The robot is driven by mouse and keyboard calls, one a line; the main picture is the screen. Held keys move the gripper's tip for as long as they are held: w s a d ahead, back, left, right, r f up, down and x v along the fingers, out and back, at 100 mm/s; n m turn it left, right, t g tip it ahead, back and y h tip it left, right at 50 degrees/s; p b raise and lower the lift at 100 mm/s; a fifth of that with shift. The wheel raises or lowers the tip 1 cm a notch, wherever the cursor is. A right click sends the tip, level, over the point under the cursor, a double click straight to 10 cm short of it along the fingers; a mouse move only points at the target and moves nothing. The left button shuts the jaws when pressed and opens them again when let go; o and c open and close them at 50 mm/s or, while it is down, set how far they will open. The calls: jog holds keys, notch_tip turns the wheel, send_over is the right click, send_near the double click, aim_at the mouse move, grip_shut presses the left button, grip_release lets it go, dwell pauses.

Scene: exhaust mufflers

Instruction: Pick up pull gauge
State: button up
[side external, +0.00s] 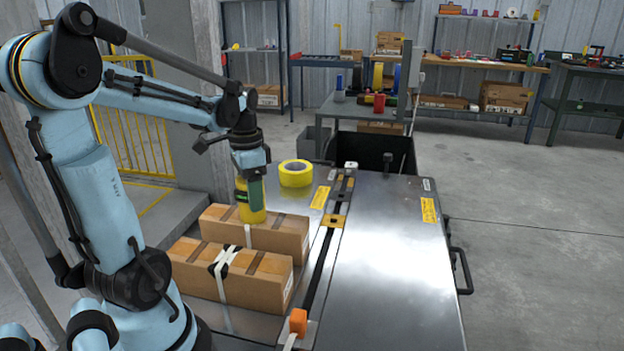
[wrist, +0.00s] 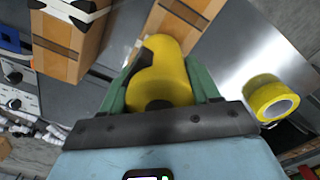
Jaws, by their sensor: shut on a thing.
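The pull gauge, a yellow rounded body with dark patches (side external: 245,212), is upright in the side view, over the rear cardboard box. It also shows in the wrist view (wrist: 168,66), between the green fingers. My gripper (side external: 256,190) is shut on the gauge from above, with one green finger on each side; it shows in the wrist view too (wrist: 160,90). The fingers hide part of the gauge. I cannot tell whether its lower end touches the box top.
Two cardboard boxes, rear (side external: 285,235) and front with white strapping (side external: 262,278), lie on the metal bench (side external: 385,270). A yellow tape roll (side external: 296,174) sits behind them; it also shows in the wrist view (wrist: 270,97). An orange clamp (side external: 298,322) stands at the front edge. The right bench top is clear.

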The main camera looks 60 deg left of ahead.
jog(key=shift+c, duration=1.3)
jog(key=shift+r, duration=0.1)
